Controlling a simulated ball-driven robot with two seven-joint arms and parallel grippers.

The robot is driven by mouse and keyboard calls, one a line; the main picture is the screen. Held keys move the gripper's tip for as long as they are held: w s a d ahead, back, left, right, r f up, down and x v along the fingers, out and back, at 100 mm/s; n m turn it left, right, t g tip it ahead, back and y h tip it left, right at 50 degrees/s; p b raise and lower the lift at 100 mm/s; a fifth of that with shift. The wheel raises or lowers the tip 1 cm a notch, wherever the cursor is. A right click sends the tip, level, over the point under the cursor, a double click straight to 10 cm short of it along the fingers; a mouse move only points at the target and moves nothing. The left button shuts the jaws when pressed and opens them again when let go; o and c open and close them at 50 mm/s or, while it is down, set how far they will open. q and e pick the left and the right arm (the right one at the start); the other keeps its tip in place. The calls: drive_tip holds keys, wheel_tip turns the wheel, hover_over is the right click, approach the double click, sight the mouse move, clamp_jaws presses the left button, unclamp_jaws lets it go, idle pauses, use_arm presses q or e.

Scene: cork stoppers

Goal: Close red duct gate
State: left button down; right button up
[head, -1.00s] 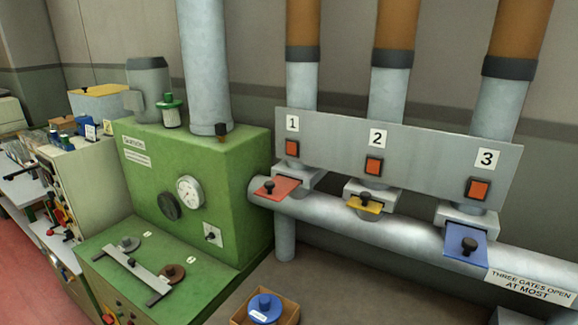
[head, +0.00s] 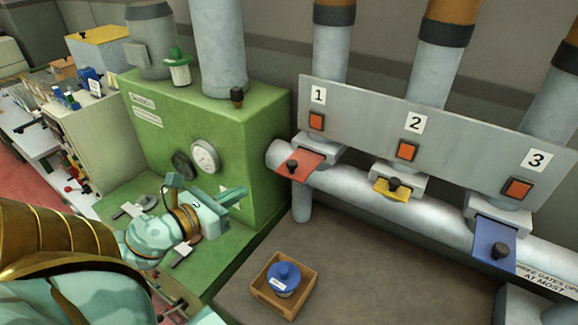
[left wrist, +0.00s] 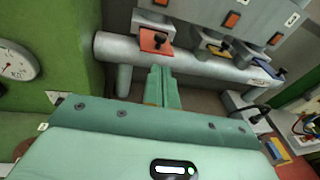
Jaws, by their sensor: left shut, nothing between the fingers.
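The red duct gate (head: 301,165) is a flat red plate with a dark knob, sticking out below panel number 1 on the grey pipe. It also shows in the left wrist view (left wrist: 153,41), ahead of the fingers. My left gripper (head: 236,195) is shut and empty, in front of the green machine, to the left of the red gate and lower in the picture, apart from it. In the left wrist view its fingers (left wrist: 160,84) point towards the pipe below the gate. My right gripper is not in view.
The yellow gate (head: 391,190) and the blue gate (head: 495,243) stick out further right along the pipe (head: 345,190). The green machine (head: 215,125) stands left. A wooden box (head: 262,291) holding a blue-lidded item (head: 284,275) sits below on a grey-brown surface.

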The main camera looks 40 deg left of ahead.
use_arm(q)
drive_tip(key=p, duration=0.3)
approach(288, 166)
drive_tip(key=shift+m, duration=0.3)
drive_tip(key=w, duration=0.4)
drive_tip(key=w+f, duration=0.1)
drive_tip(key=w, duration=0.1)
drive_tip(key=shift+w+d, duration=0.2)
drive_tip(key=shift+w, duration=0.2)
drive_tip(key=shift+f, duration=0.1)
